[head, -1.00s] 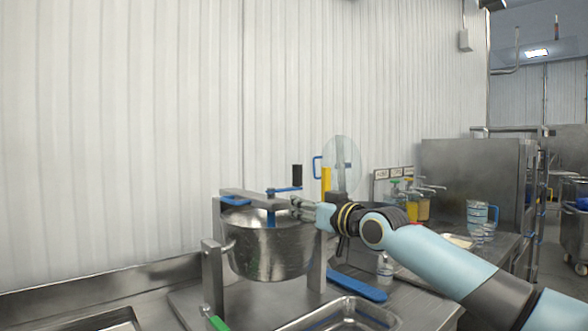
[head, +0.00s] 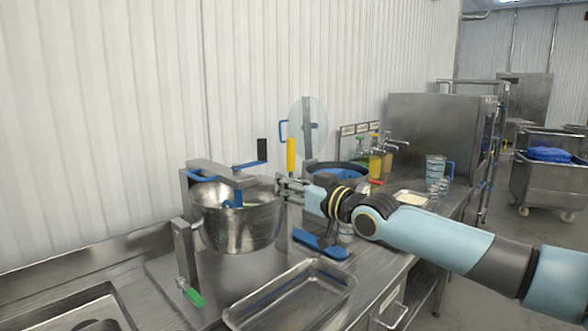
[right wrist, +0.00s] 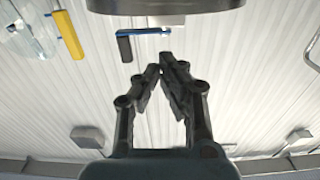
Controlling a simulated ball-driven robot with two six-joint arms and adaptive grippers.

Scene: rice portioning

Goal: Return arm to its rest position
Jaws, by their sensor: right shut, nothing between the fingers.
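My right gripper (head: 281,187) is shut and empty. In the head view it is at the right rim of the steel pot (head: 236,226), near its metal frame; I cannot tell whether it touches. My light-blue right arm reaches in from the lower right. In the right wrist view the gripper's fingertips (right wrist: 166,66) meet in front of the white wall, with a dark rounded edge above them. The pot hangs in a stand with a crossbar and a black-handled blue crank (head: 262,151). My left gripper is not in view.
A steel tray (head: 290,292) lies in front of the pot. A blue-handled tool (head: 322,247) lies right of the stand. Behind my forearm are a dark pan (head: 336,167), sauce bottles (head: 376,163) and clear measuring jugs (head: 436,168). A green-tipped lever (head: 193,297) sticks out at the stand's front.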

